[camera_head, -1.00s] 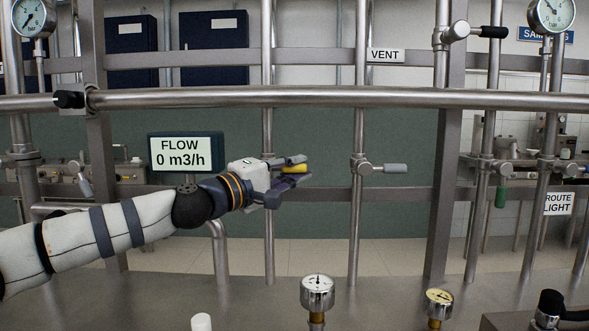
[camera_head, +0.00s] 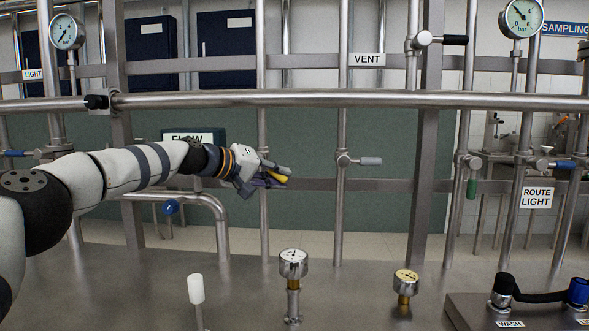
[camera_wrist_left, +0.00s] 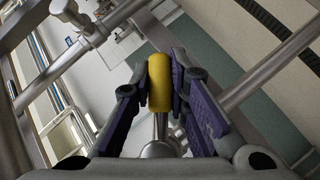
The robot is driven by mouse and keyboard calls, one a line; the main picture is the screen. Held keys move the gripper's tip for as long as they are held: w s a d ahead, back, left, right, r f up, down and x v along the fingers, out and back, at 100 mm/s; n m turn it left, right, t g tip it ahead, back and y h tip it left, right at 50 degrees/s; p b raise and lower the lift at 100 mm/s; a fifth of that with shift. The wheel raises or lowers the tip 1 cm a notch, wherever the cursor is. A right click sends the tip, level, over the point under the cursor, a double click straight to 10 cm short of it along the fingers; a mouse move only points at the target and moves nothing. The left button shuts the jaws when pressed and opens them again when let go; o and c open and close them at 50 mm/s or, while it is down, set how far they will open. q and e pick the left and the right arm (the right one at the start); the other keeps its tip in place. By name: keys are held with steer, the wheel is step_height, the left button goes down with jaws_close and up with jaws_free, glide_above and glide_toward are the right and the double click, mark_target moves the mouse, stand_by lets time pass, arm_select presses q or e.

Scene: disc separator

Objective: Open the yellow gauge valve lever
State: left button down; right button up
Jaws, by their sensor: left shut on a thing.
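The yellow gauge valve lever (camera_wrist_left: 160,82) is between the two purple-padded fingers of my left gripper (camera_wrist_left: 172,95) in the left wrist view. A metal stem runs from the lever down toward the wrist. My right gripper is not in view.
A horizontal pipe (camera_head: 390,98) crosses above my left arm. The grey valve handle (camera_head: 371,161) lies to the right of the gripper. Two small gauges (camera_head: 293,263) (camera_head: 406,282) and a white-capped post (camera_head: 196,289) stand on the metal surface below.

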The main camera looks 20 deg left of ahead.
arm_select(q)
steer(key=shift+s+a+f+m+g+y, duration=0.15)
steer(key=shift+a+f+m+g+y, duration=0.2)
steer(key=shift+m+g+y, duration=0.35)
steer(key=shift+s+a+f+m+g+y, duration=0.15)
steer(key=shift+a+f+m+g+y, duration=0.2)
steer(key=shift+a+m+y, duration=0.45)
steer(key=shift+s+a+f+m+g+y, duration=0.3)
steer(key=shift+a+g+y, duration=0.2)
steer(key=shift+y, duration=0.7)
steer(key=shift+s+a+f+m+g+y, duration=0.1)
steer(key=shift+a+f+m+g+y, duration=0.2)
steer(key=shift+a+m+y, duration=0.55)
steer(key=shift+d+y, duration=0.1)
steer(key=shift+y, duration=0.15)
steer(key=c, duration=1.5)
jaws_free()
steer(key=shift+c, duration=0.2)
